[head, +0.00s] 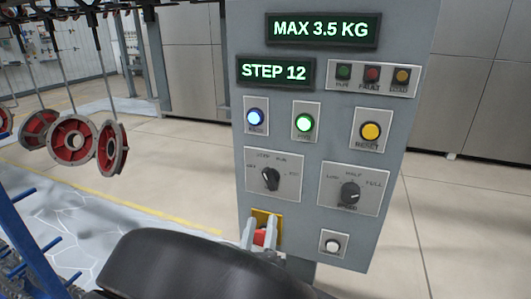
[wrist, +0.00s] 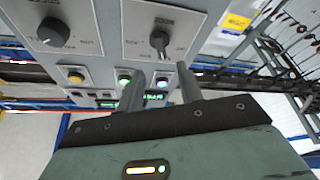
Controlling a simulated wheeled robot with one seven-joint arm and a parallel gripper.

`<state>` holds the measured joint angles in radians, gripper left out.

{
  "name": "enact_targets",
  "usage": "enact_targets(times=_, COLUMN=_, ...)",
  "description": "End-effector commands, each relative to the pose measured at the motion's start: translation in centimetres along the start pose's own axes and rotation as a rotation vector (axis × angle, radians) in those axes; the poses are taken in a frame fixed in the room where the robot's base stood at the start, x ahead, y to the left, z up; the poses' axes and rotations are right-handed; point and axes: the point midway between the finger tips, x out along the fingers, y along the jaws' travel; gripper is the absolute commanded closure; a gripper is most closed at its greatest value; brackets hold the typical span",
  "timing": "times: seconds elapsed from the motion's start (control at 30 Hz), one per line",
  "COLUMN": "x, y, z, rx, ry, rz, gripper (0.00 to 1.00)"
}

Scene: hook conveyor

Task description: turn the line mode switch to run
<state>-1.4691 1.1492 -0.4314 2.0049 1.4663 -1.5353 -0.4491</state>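The line mode switch (head: 271,178) is a black rotary knob on a light plate at the left of the grey control panel. Its pointer appears to lean up and left, towards the STEP label. In the wrist view the switch (wrist: 160,40) shows above and between my fingers. My gripper (head: 261,226) is below the switch in the head view, in front of a yellow plate with a red part (head: 260,237). In the wrist view my gripper (wrist: 160,82) has its fingers apart with nothing between them, clear of the knob.
A second black knob (head: 350,193) marked up to FULL sits right of the switch. A lit display (head: 275,72) reads STEP 12. Red wheels (head: 72,140) hang on hooks at the left.

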Motion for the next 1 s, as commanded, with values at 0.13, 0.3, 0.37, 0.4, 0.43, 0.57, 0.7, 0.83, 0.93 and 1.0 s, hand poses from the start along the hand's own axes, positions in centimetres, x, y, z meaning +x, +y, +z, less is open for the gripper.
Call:
enact_targets(times=0.13, x=3.4, y=0.3, z=-0.3, rx=-0.001, ry=-0.001, rz=0.003, gripper=0.64)
enact_targets(times=0.3, x=6.7, y=0.2, z=-0.3, rx=0.0, ry=-0.001, rz=0.001, gripper=0.64)
enact_targets(times=0.37, x=7.6, y=0.2, z=-0.2, rx=-0.001, ry=-0.001, rz=0.0, gripper=0.64)
enact_targets(times=0.4, x=8.2, y=0.2, z=-0.2, rx=-0.001, ry=-0.001, rz=0.0, gripper=0.64)
enact_targets(times=0.43, x=8.5, y=0.2, z=-0.2, rx=0.0, ry=-0.001, rz=0.0, gripper=0.64)
enact_targets(times=0.57, x=9.6, y=0.1, z=-0.1, rx=0.0, ry=-0.002, rz=-0.001, gripper=0.64)
enact_targets(times=0.7, x=10.1, y=0.0, z=0.0, rx=0.0, ry=-0.001, rz=-0.001, gripper=0.64)
enact_targets(times=0.83, x=10.1, y=0.0, z=0.1, rx=0.0, ry=-0.001, rz=-0.002, gripper=0.64)
enact_targets(times=0.93, x=10.1, y=0.0, z=0.1, rx=0.0, ry=-0.001, rz=-0.002, gripper=0.64)
enact_targets(times=1.0, x=10.1, y=0.0, z=0.1, rx=0.0, ry=-0.001, rz=-0.001, gripper=0.8)
